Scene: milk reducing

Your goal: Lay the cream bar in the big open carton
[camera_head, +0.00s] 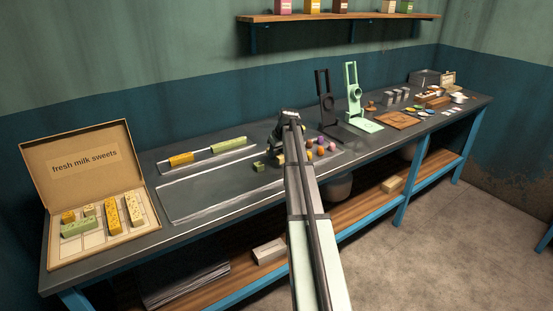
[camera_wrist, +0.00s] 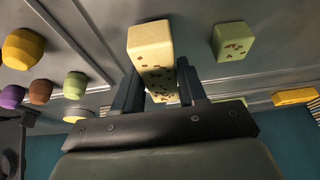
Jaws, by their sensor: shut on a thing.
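The cream bar (camera_wrist: 151,45), pale yellow with dark specks at one end, is between the two fingers of my gripper (camera_wrist: 160,88) in the wrist view. The fingers are shut on it. In the head view my gripper (camera_head: 284,142) is over the middle of the bench, and my arm largely hides the bar. I cannot tell how far it is above the surface. The big open carton (camera_head: 140,252) lies at the left end, its lid (camera_head: 80,155) raised and labelled "fresh milk sweets". Inside are a green bar (camera_head: 80,228), a yellow bar (camera_head: 134,209) and several other pieces.
A green speckled block (camera_wrist: 232,41) lies near the held bar. A rail with yellow and green bars (camera_head: 228,145) and a bare metal tray (camera_head: 215,187) lie towards the carton. Dark (camera_head: 325,90) and mint (camera_head: 354,90) stands rise behind.

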